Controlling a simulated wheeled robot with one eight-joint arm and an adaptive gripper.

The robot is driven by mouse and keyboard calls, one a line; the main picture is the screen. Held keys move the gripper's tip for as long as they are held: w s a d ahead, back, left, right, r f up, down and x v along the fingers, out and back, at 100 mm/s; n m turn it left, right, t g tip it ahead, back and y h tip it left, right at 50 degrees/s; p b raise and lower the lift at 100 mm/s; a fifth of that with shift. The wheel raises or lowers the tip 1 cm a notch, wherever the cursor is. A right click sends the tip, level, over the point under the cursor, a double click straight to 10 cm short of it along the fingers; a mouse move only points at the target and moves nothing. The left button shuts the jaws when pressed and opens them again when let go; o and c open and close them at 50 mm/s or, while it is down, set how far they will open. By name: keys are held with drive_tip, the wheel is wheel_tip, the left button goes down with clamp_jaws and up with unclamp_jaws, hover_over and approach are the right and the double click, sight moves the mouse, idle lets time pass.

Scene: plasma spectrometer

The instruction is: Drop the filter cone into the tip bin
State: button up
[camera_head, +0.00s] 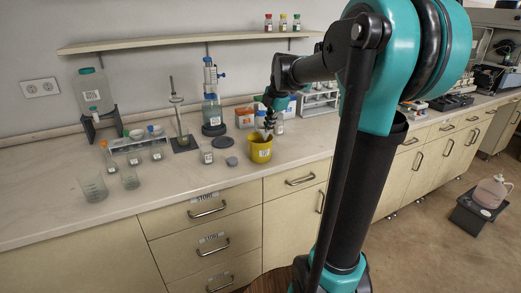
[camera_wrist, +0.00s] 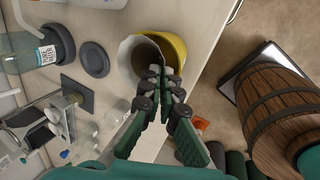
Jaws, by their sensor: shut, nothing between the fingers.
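The yellow tip bin (camera_head: 260,152) stands near the front edge of the counter; in the wrist view its yellow wall (camera_wrist: 178,48) shows at top centre. A pale, wide-mouthed filter cone (camera_wrist: 127,52) sits at the bin's mouth in the wrist view, against its left side; its lower part is hidden. In the head view a small pale bit of it (camera_head: 262,135) shows above the bin rim. My gripper (camera_wrist: 155,74) is shut and empty, its fingertips at the mouth of the cone and bin. In the head view my gripper (camera_head: 269,122) is just above the bin.
A stand (camera_head: 182,138), a bottle-top dispenser (camera_head: 212,115) and a tube rack (camera_head: 320,102) are behind. A wooden barrel (camera_wrist: 275,105) is below the counter edge.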

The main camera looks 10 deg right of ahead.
drive_tip(key=o, duration=0.5)
drive_tip(key=shift+o, duration=0.2)
drive_tip(key=v, duration=1.2)
drive_tip(key=s+f+m, duration=0.7)
drive_tip(key=f, duration=0.3)
drive_tip(key=s+d+f+m+h, duration=0.1)
drive_tip(key=s+f+m, duration=0.7)
drive_tip(key=f, duration=0.3)
drive_tip(key=s+f+m, duration=0.7)
drive_tip(key=s+f, duration=0.1)
drive_tip(key=f, duration=0.3)
drive_tip(key=shift+s+d+f+m+h, duration=0.25)
drive_tip(key=shift+m+h, duration=0.05)
